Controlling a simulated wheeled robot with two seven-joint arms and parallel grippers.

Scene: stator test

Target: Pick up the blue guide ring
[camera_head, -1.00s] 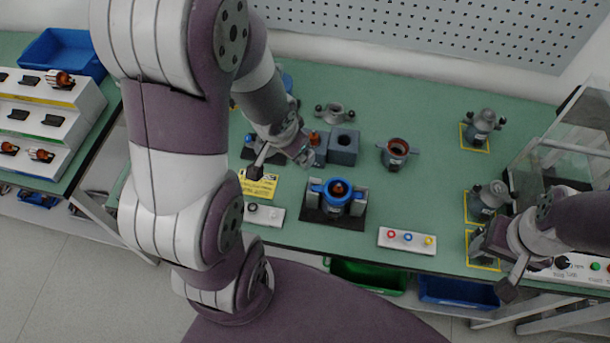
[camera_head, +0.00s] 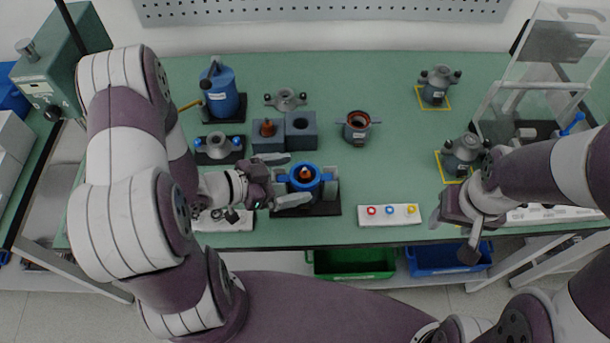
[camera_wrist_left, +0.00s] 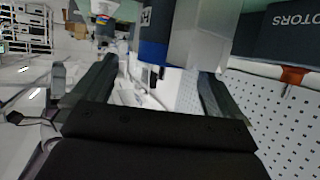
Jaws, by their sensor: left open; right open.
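The blue guide ring (camera_head: 314,187) has side lugs and sits around an orange-brown core in a dark fixture with grey blocks, at the middle front of the table. My left gripper (camera_head: 282,179) is open at the ring's left side, one finger behind and one in front of its left lug. Contact cannot be told. In the left wrist view, a blue part (camera_wrist_left: 152,48) and a pale block show beyond the open jaws (camera_wrist_left: 155,85). My right gripper (camera_head: 455,236) is open and empty near the table's front right edge, away from the ring.
A white strip (camera_head: 365,221) with red, blue and yellow buttons or rings lies right of the fixture. Behind stand grey blocks (camera_head: 300,133), a dark red-rimmed cup (camera_head: 357,132) and a blue canister (camera_head: 222,95).

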